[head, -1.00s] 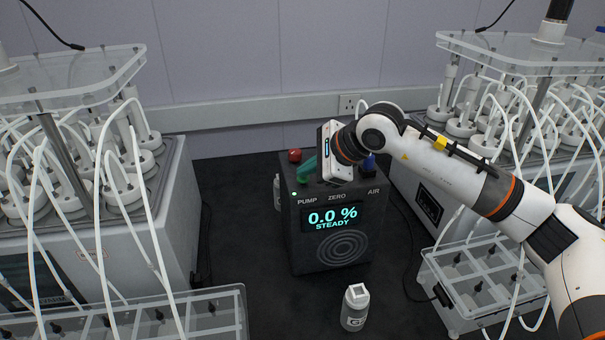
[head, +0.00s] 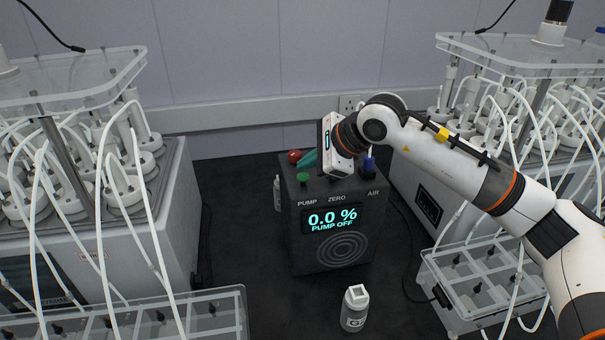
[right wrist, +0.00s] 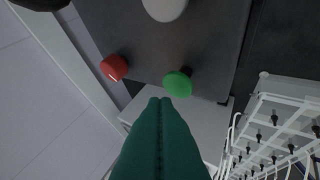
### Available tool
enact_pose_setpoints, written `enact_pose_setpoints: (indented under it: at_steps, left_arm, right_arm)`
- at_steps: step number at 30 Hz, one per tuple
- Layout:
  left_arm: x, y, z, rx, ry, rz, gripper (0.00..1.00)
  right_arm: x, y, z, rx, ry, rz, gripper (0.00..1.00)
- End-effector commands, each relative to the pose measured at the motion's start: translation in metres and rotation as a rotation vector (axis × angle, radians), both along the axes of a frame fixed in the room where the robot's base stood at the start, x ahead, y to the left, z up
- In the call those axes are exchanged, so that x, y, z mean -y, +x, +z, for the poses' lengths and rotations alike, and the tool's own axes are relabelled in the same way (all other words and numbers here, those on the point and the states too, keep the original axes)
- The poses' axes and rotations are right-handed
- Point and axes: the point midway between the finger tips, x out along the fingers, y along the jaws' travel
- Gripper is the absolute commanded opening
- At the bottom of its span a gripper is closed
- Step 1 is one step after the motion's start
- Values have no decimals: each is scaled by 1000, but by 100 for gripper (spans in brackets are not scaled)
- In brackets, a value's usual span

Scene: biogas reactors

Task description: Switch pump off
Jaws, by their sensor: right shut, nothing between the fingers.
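The dark analyser box (head: 332,226) stands on the black bench, and its display (head: 332,220) reads "0.0 %" and "PUMP OFF". A green button (head: 303,178) sits on its top above the PUMP label. It also shows in the right wrist view (right wrist: 178,84), just beyond my fingertips. My right gripper (head: 307,160), with teal fingers, is above the box top behind the green button, apart from it. Its fingers are pressed together and empty, as the right wrist view (right wrist: 160,101) also shows. My left gripper is out of view.
A red button (head: 295,156) is at the box's back left, and a blue part (head: 369,163) at its right. A pale button (right wrist: 165,8) shows in the wrist view. A white bottle (head: 355,308) stands in front. Reactor units with tubing flank the box.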

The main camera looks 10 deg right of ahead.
Motion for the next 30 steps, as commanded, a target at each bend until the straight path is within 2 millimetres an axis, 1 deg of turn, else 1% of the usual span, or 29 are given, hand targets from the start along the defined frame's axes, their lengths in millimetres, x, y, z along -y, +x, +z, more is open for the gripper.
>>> enact_pose_setpoints:
  at_steps: [18, 30]
  left_arm:
    - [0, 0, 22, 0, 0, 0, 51]
    - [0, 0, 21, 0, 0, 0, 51]
  right_arm:
    - [0, 0, 58, 1, 1, 0, 0]
    - [0, 0, 59, 0, 1, 1, 0]
